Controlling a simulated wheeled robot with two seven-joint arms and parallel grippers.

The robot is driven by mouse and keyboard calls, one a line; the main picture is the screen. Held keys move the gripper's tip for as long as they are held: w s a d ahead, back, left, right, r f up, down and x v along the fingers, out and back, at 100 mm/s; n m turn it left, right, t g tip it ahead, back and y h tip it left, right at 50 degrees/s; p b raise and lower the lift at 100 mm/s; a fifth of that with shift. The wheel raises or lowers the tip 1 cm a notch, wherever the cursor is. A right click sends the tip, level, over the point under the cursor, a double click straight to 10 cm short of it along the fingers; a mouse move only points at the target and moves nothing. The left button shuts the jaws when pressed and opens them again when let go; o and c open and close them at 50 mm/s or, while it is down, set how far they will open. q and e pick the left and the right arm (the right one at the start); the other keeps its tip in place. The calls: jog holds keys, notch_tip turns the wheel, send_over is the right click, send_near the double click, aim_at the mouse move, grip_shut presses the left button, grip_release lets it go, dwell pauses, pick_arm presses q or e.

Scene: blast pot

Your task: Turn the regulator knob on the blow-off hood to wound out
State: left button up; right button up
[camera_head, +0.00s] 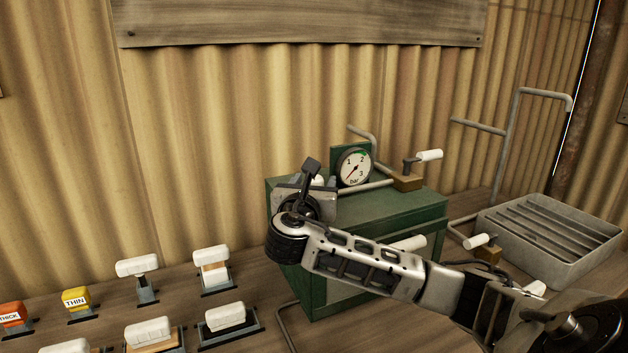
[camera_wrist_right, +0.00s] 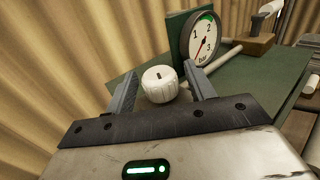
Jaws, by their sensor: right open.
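The regulator knob (camera_wrist_right: 160,84) is white and ribbed, with a dark slot mark on its top, in the right wrist view. It sits on the green blow-off hood (camera_wrist_right: 252,88), left of the gauge (camera_wrist_right: 202,41). My right gripper (camera_wrist_right: 160,70) is open, one finger on each side of the knob, with gaps showing. I cannot tell how deep the fingers reach. In the head view my right gripper (camera_head: 311,180) is over the left part of the hood (camera_head: 412,209) and hides most of the knob (camera_head: 318,180). My left gripper is not in view.
The gauge (camera_head: 354,168) needle points near 1. A white-handled valve (camera_head: 428,155) stands right of it. A grey slatted tray (camera_head: 550,240) is at right. Several white-topped blocks and labelled orange and yellow (camera_head: 75,298) ones stand on the bench at left. A corrugated wall is behind.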

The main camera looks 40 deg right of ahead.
jog(key=shift+w+d, duration=0.15)
jog(key=shift+d, duration=0.1)
jog(key=c, duration=0.9)
jog(key=n+t+y, duration=0.2)
jog(key=t, duration=0.1)
jog(key=shift+d+n+y, duration=0.1)
jog(key=shift+n+y, duration=0.2)
jog(key=shift+y, duration=0.1)
jog(key=shift+c, duration=0.2)
jog(key=shift+n+t+y, duration=1)
jog(key=shift+n+y, duration=0.1)
jog(key=shift+y, duration=0.3)
jog(key=o, duration=0.9)
jog(key=shift+o, duration=0.2)
jog(key=shift+a, duration=0.25)
